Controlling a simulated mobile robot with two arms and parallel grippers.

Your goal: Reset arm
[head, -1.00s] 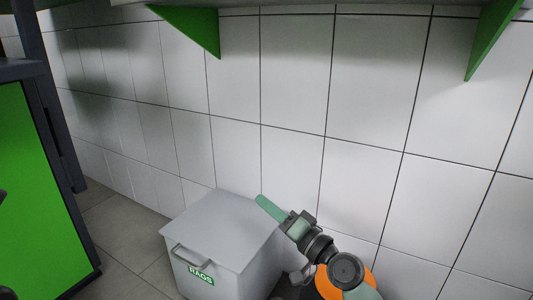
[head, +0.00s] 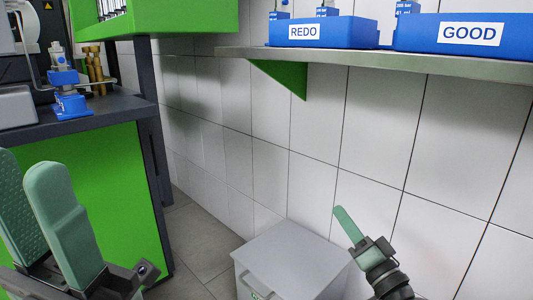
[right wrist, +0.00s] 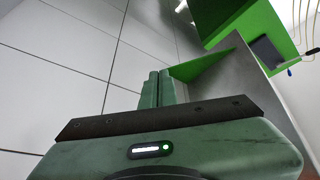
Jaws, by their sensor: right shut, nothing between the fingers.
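My right gripper (head: 347,222) has green fingers and stands in front of the tiled wall, over the right part of the grey bin. In the right wrist view its two fingers (right wrist: 158,88) lie together with nothing between them. My left gripper (head: 30,178) is large at the lower left of the head view. Its two green fingers stand apart, the textured inner face of one shows, and no held object is visible.
The grey lidded bin (head: 287,258) stands by the wall. A shelf (head: 430,67) carries blue REDO (head: 340,34) and GOOD (head: 425,36) boxes. At left, a green-sided bench (head: 110,185) holds a blue-and-white pump part (head: 68,98). The wall between is bare.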

